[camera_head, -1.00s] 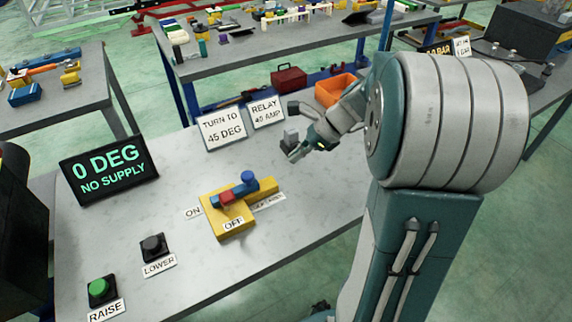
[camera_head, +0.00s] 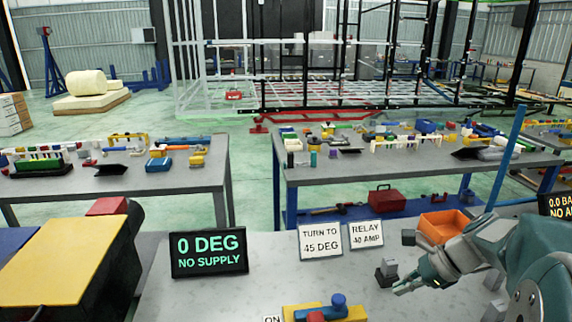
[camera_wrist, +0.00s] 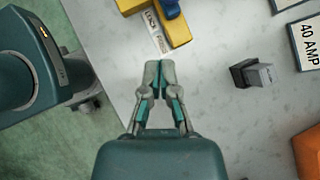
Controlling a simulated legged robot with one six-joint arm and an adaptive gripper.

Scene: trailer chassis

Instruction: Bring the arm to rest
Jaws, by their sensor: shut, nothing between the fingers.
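My gripper (camera_head: 398,289) is over the near table at the lower right of the head view, with my arm reaching in from the right. In the wrist view my gripper (camera_wrist: 158,66) has its fingertips together with nothing between them. A small grey and black block (camera_head: 387,272) stands on the table close by in the head view; in the wrist view the block (camera_wrist: 252,74) lies to the right, apart from the fingers. The yellow switch base (camera_head: 352,313) with a blue knob and red part is cut by the bottom edge of the head view.
A display (camera_head: 209,255) reads 0 DEG, NO SUPPLY. Signs read TURN TO 45 DEG (camera_head: 320,242) and RELAY 40 AMP (camera_head: 366,235). An orange bin (camera_head: 437,228) stands behind my gripper. A yellow box-like part (camera_head: 60,262) fills the lower left. Other benches stand beyond.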

